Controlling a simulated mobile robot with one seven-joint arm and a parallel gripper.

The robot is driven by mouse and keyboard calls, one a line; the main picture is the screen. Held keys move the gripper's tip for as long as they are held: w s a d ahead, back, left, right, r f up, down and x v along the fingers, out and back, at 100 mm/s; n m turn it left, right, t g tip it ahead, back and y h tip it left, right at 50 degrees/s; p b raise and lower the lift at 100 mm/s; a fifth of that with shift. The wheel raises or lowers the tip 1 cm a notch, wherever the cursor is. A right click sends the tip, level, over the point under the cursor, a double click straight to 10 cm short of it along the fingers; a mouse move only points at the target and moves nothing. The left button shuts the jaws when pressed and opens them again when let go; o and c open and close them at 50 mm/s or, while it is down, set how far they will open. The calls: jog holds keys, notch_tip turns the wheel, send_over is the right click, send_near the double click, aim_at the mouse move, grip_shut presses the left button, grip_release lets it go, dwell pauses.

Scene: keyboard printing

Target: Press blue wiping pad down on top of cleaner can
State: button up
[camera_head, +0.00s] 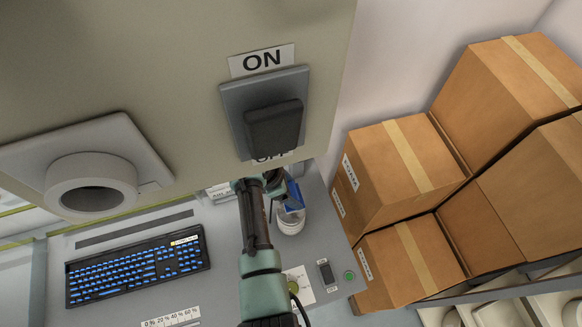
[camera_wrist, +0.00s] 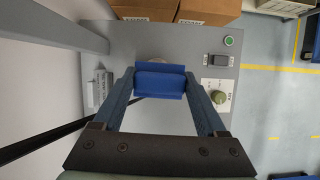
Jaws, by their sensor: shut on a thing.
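The blue wiping pad (camera_wrist: 160,80) is held between the two fingers of my gripper (camera_wrist: 161,88) in the wrist view. In the head view the pad (camera_head: 294,196) shows partly behind my gripper (camera_head: 272,184). The white cleaner can (camera_head: 291,221) stands on the grey worktop, just below the pad in the head view. I cannot tell whether the pad touches the can.
A large panel with a black switch (camera_head: 273,126) overhangs the worktop. A keyboard with blue keys (camera_head: 138,265) lies at left. A green button (camera_head: 349,275) and small black switch (camera_head: 327,272) are right of my arm. Cardboard boxes (camera_head: 395,168) stand at right.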

jog(key=shift+a+f, duration=0.15)
jog(key=shift+f, duration=0.05)
jog(key=shift+s+f+b, duration=0.1)
jog(key=shift+f+b, duration=0.35)
jog(key=shift+b, duration=0.25)
notch_tip(320, 180, down, 3)
jog(key=b, duration=0.3)
jog(key=shift+f+b, duration=0.95)
jog(key=shift+f, duration=0.5)
jog(key=shift+f+b, duration=0.5)
jog(key=shift+f, duration=0.3)
notch_tip(320, 180, up, 7)
jog(key=p, duration=0.7)
jog(key=shift+r, duration=0.1)
dwell(0.5)
